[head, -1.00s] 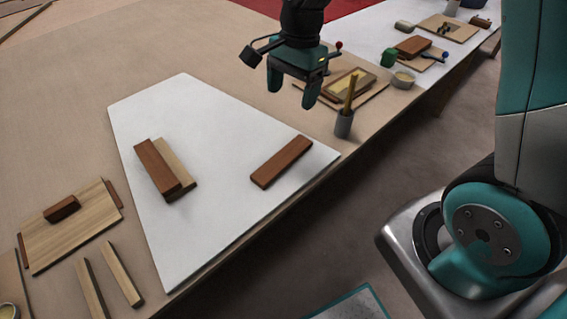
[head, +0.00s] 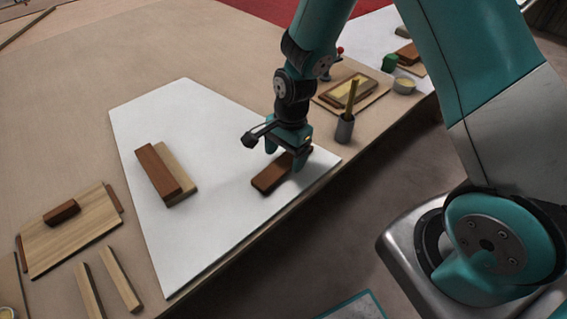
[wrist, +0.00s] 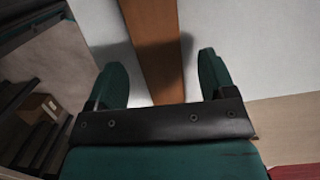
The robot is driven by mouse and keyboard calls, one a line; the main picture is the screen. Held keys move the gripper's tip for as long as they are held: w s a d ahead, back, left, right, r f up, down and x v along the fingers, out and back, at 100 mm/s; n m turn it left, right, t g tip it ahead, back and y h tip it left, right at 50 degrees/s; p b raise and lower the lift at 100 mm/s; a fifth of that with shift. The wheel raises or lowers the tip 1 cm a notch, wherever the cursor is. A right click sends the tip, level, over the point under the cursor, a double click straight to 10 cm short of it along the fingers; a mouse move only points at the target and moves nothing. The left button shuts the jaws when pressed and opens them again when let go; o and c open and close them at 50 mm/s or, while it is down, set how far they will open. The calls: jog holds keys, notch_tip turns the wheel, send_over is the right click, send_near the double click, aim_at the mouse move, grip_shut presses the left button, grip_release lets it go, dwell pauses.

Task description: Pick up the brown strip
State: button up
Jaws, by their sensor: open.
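A brown strip (head: 268,178) lies alone on the right part of the white sheet, near the table's front edge. My gripper (head: 286,158) is directly over its far end, pointing down with its fingers open. In the wrist view the brown strip (wrist: 153,45) runs between the two open fingers (wrist: 170,75), apart from both. Whether the fingertips are level with the strip I cannot tell. Another brown strip (head: 157,175) lies on the left part of the sheet, against a paler wood strip (head: 180,170). My gripper hides part of the far end of the lone strip.
A grey cup (head: 344,130) with a yellow stick stands right of my gripper, by a tray with a framed piece (head: 350,88). A pale board (head: 85,235) with a brown block and two pale strips lie at left. The middle of the white sheet (head: 220,150) is clear.

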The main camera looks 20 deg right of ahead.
jog(key=shift+a+f, duration=0.15)
jog(key=shift+f, duration=0.75)
jog(key=c, duration=1)
jog(key=shift+r, duration=0.1)
jog(key=shift+c, duration=0.2)
